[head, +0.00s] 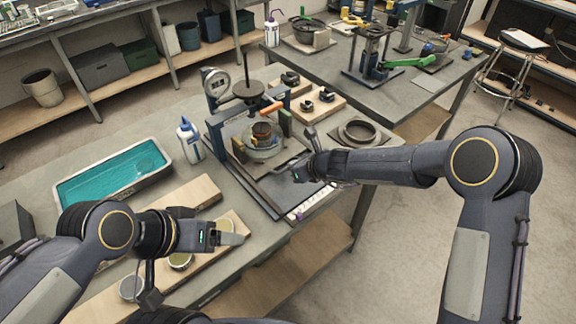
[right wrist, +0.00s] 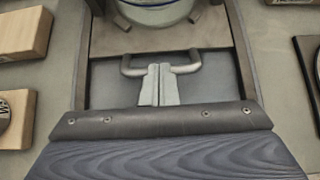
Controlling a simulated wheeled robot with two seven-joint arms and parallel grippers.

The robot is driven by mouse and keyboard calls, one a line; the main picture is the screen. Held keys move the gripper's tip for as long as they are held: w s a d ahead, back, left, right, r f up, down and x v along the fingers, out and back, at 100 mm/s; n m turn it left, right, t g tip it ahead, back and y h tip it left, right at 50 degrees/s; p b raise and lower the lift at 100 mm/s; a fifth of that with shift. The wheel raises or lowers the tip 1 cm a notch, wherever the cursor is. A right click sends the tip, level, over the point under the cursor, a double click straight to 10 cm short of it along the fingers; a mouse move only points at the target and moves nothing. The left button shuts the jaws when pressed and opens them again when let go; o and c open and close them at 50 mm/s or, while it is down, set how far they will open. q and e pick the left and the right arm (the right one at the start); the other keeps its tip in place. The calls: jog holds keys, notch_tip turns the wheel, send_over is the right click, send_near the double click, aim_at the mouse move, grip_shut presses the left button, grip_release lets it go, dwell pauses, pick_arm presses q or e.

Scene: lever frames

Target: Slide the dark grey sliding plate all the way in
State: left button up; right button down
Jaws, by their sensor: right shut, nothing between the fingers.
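The dark grey sliding plate (head: 279,187) lies flat in the low base of the lever frame (head: 216,140) in the head view. In the right wrist view the plate (right wrist: 218,78) carries a U-shaped handle (right wrist: 187,66) near the picture's middle. My right gripper (head: 300,172) is shut and empty at the plate's near right side. In the wrist view its fingertips (right wrist: 160,68) overlap the handle's bar; I cannot tell whether they touch it. My left gripper (head: 238,239) is apart from the frame, low over the bench; its jaw opening is unclear.
A round vessel (head: 262,142) stands inside the frame beneath the plunger. A white bottle (head: 189,143) and a teal-lined tray (head: 115,178) are to the left. A dark ring (head: 357,132) lies to the right. A white strip (head: 311,203) runs along the bench's front edge.

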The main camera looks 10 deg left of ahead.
jog(key=shift+w+a+p, duration=0.3)
jog(key=shift+a+p, duration=0.15)
jog(key=shift+a, duration=0.1)
jog(key=shift+w+a+r+p, duration=0.1)
jog(key=shift+w+a+p, duration=0.55)
jog(key=shift+p, duration=0.4)
jog(key=shift+w+a+p, duration=0.45)
jog(key=shift+a+p, duration=0.3)
jog(key=shift+p, duration=0.25)
jog(key=shift+d+b, duration=0.15)
jog(key=shift+b, duration=0.2)
jog(key=shift+s+d+r+b, duration=0.3)
jog(key=shift+s+d+b, duration=0.3)
jog(key=shift+d+b, duration=0.15)
jog(key=shift+f+b+v, duration=0.15)
jog(key=shift+b+v, duration=0.2)
jog(key=shift+v, duration=0.6)
jog(key=shift+f+b+v, duration=0.15)
jog(key=shift+b+v, duration=0.15)
jog(key=shift+v, duration=0.65)
jog(key=shift+s+d+r, duration=0.15)
jog(key=shift+s+d, duration=0.15)
jog(key=shift+d, duration=0.1)
